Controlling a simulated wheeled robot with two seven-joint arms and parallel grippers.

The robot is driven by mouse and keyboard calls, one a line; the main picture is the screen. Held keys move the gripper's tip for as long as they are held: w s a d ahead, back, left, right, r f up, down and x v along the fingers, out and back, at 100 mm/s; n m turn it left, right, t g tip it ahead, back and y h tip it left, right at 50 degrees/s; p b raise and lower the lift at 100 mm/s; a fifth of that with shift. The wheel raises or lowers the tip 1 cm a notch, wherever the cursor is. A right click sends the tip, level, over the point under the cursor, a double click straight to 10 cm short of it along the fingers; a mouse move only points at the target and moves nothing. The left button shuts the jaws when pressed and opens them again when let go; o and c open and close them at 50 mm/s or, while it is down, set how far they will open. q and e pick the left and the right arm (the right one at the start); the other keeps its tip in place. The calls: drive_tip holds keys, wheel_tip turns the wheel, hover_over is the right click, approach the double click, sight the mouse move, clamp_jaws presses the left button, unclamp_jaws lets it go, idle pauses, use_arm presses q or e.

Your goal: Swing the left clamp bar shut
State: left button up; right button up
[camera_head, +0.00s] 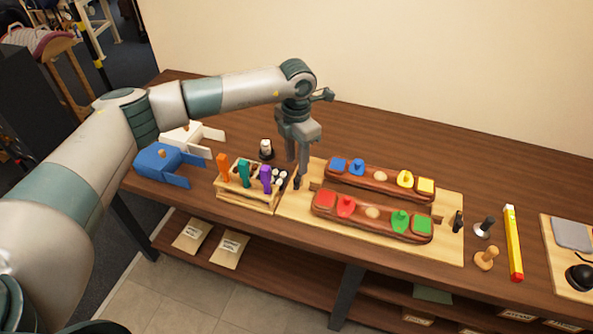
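A light wooden board (291,209) lies on the workbench and carries two long brown pieces, a rear one (380,181) and a front one (371,217), set with coloured blocks. The left clamp (297,182) is a small dark part at the board's left end, partly hidden by my gripper; I cannot make out how its bar lies. A similar dark right clamp (458,222) stands at the right end. My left gripper (299,172) points down right at the left clamp; whether it touches, and how wide its fingers are, is unclear. My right gripper is out of view.
A wooden rack (247,203) with orange, teal and purple handled tools stands close left of the board. A blue box (161,160) is further left. Stamps (486,259) and a yellow level (513,242) lie on the right. The back of the bench (420,142) is clear.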

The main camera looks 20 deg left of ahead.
sight(297, 179)
use_arm(q)
wheel_tip(297, 179, down, 5)
drive_tip(key=shift+f+p, duration=0.2)
drive_tip(key=shift+p, duration=0.85)
drive_tip(key=shift+f, duration=0.85)
clamp_jaws()
